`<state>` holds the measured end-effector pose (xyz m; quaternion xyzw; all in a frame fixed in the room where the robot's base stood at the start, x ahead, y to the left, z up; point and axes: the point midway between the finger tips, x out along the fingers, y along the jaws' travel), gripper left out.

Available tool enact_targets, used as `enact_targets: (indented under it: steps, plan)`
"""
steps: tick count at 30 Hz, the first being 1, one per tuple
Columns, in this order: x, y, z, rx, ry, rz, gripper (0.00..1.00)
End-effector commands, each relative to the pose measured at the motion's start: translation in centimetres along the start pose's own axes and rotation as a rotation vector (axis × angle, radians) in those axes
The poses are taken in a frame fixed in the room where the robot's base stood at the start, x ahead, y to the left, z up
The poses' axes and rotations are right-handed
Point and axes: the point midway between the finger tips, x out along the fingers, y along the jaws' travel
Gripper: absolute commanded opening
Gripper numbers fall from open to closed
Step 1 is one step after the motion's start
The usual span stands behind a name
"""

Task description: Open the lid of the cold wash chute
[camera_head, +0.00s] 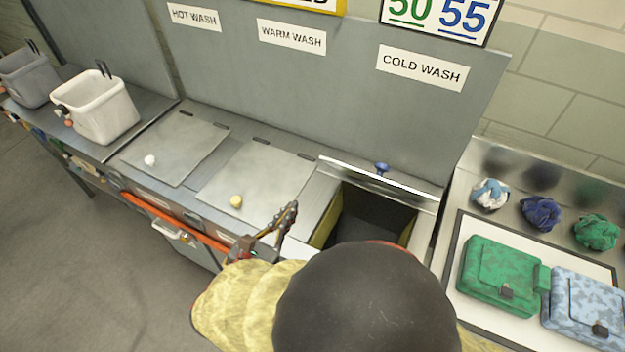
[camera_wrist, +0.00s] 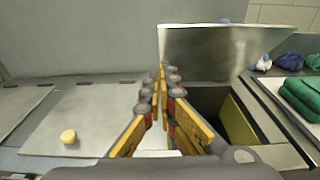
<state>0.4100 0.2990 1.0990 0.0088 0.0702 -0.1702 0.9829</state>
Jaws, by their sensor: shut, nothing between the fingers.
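The cold wash chute (camera_head: 372,222) stands open under the COLD WASH sign (camera_head: 422,67), its dark inside showing. Its metal lid (camera_head: 350,176) is raised at the back edge of the opening, and I see it nearly edge-on. In the wrist view the lid (camera_wrist: 208,52) stands upright behind the opening (camera_wrist: 205,100). The blue knob (camera_head: 381,168) shows at the lid's far side. My gripper (camera_head: 291,208) is shut and empty, left of the opening and apart from the lid. In the wrist view its fingers (camera_wrist: 162,72) point toward the lid's left side.
The warm wash lid (camera_head: 268,176) with a yellow knob and the hot wash lid (camera_head: 178,142) with a white knob are closed to the left. White (camera_head: 100,108) and grey baskets stand farther left. A green bag (camera_head: 497,272), a blue bag and cloth bundles lie to the right.

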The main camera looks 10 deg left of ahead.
Motion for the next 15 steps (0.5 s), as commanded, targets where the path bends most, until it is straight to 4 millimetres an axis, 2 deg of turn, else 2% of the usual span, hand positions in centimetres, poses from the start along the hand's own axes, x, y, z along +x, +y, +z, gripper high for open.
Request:
enact_targets:
  steps: [5, 15]
  plan:
    - [1.9, -0.1, -0.3, 0.007, 0.005, -0.006, 0.00]
    - [8.5, -0.2, -0.3, 0.009, 0.005, -0.010, 0.00]
